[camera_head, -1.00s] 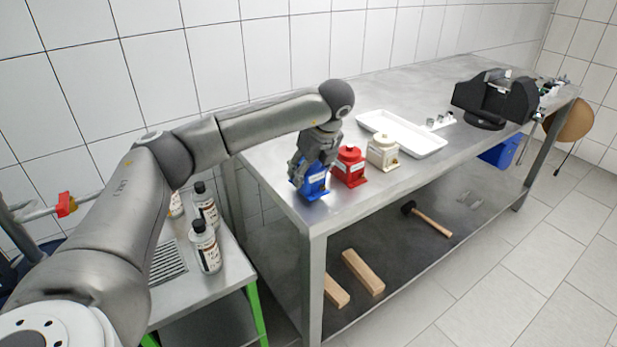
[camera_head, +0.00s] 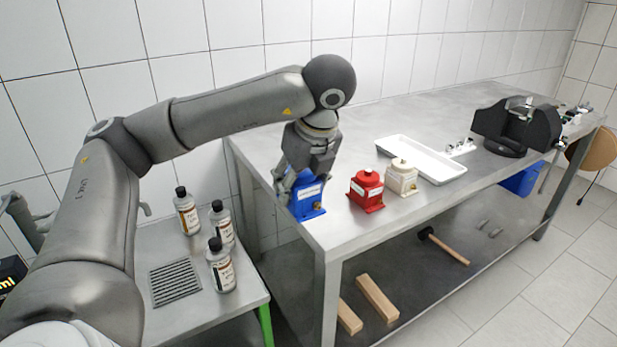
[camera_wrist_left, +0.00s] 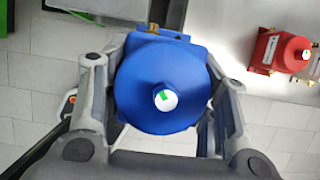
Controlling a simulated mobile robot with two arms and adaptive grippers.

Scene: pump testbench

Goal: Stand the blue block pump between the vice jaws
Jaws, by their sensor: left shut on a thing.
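The blue block pump (camera_head: 308,201) is at the near left corner of the steel bench. My left gripper (camera_head: 296,186) is shut on it from above. In the left wrist view the pump's round blue top (camera_wrist_left: 163,88) sits between the two fingers of the left gripper (camera_wrist_left: 160,110). I cannot tell whether the pump's base touches the bench. The black vice (camera_head: 516,127) stands at the far right end of the bench, with nothing seen between its jaws. My right gripper does not show.
A red pump (camera_head: 366,190) and a cream pump (camera_head: 402,177) stand just right of the blue one. A white tray (camera_head: 440,171) lies behind them. Several bottles (camera_head: 221,264) stand on a low side table (camera_head: 190,325). Bare bench top lies behind the tray.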

